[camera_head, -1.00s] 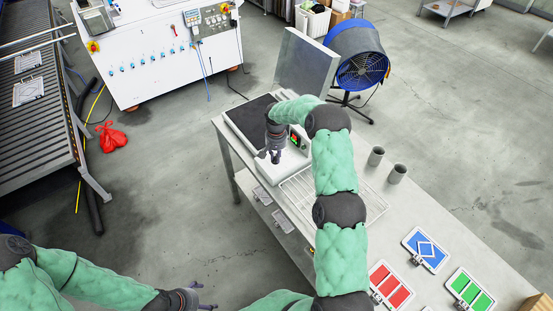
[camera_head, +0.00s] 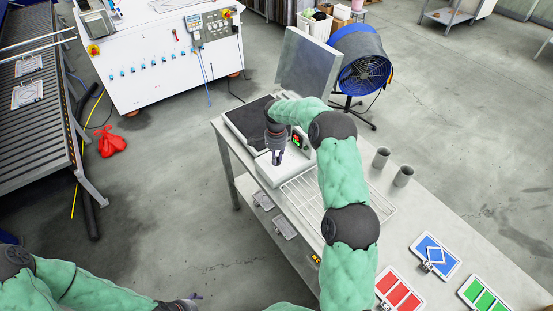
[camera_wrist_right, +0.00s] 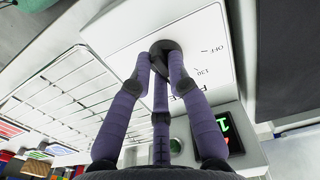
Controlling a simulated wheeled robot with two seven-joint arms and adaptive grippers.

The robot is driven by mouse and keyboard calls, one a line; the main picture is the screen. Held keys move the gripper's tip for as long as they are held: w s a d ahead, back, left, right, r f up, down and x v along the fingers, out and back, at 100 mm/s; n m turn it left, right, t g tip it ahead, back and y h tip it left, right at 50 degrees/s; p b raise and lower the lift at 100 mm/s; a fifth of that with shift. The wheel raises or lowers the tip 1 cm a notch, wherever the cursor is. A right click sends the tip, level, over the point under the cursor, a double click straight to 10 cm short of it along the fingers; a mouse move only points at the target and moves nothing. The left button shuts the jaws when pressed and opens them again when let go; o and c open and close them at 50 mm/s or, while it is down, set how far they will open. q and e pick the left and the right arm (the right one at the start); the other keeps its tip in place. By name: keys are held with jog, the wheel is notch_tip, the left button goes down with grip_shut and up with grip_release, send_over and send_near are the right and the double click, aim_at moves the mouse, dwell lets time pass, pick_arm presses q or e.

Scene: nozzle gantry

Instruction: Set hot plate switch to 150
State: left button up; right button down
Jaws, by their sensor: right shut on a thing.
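The hot plate is a white unit with a dark top (camera_head: 246,126). Its pale control panel (camera_wrist_right: 215,62) fills the upper middle of the right wrist view, with printed marks reading "OFF" and what looks like "120". A round black switch knob (camera_wrist_right: 172,46) sits on this panel. My right gripper (camera_wrist_right: 160,58) is shut on the knob, its purple fingers gathered around it; in the head view the gripper (camera_head: 277,160) points down onto the panel. The fingers partly hide the knob, so its setting cannot be read. My left gripper (camera_head: 192,302) is cut off at the bottom edge, away from the hot plate.
A lit red and green display (camera_head: 296,141) sits beside the panel. A wire rack (camera_head: 306,200), two grey cups (camera_head: 381,158) and colored cards (camera_head: 435,255) lie along the table. A tilted grey panel (camera_head: 307,62) and a blue fan (camera_head: 360,60) stand behind the hot plate.

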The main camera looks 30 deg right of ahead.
jog(key=shift+m, duration=0.6)
jog(key=c, duration=1.2)
grip_release()
notch_tip(320, 180, up, 12)
